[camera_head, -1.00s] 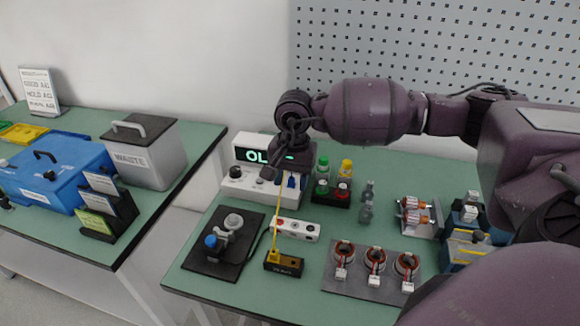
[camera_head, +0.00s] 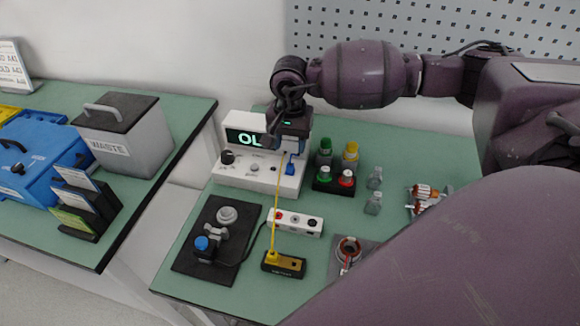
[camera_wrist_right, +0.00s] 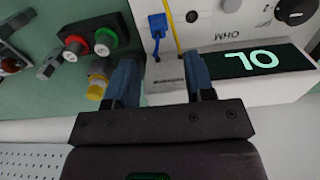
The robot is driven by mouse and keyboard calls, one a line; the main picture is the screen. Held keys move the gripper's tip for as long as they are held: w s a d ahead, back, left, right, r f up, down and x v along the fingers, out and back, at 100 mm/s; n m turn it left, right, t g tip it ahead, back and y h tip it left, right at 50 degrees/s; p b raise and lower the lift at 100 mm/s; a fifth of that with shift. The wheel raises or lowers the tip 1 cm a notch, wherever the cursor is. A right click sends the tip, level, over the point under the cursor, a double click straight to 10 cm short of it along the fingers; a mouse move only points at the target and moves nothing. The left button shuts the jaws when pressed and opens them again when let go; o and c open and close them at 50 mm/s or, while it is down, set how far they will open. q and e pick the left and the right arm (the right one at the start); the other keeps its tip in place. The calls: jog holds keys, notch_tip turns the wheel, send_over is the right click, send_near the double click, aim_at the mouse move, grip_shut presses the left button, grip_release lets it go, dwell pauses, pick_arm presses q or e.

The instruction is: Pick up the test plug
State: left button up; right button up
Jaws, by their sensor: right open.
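A yellow plug (camera_head: 273,257), probably the test plug, sits at the left end of a black holder block (camera_head: 290,267). A yellow lead (camera_head: 277,205) runs from it up to the white ohm meter (camera_head: 231,171). My right gripper (camera_head: 292,148) is over the right part of the meter, apart from the plug. In the right wrist view the open jaws (camera_wrist_right: 160,58) have nothing between them. The yellow lead (camera_wrist_right: 174,30) and a blue connector (camera_wrist_right: 157,22) on the meter show just beyond the fingertips. The yellow plug is outside that view. My left gripper is not in view.
Colour-capped bottles (camera_head: 336,166) stand right of the meter. A white socket strip (camera_head: 295,222) lies behind the holder. A black fixture plate (camera_head: 190,262) is to its left. A waste bin (camera_head: 139,138) stands on the left table. My arm covers the front right.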

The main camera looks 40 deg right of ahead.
aim_at(290, 163)
jog(key=shift+s+a+f, duration=0.1)
jog(key=shift+s+f, duration=0.05)
jog(key=shift+f, duration=1.65)
jog(key=shift+s+f, duration=0.1)
jog(key=shift+f, duration=1.65)
grip_shut()
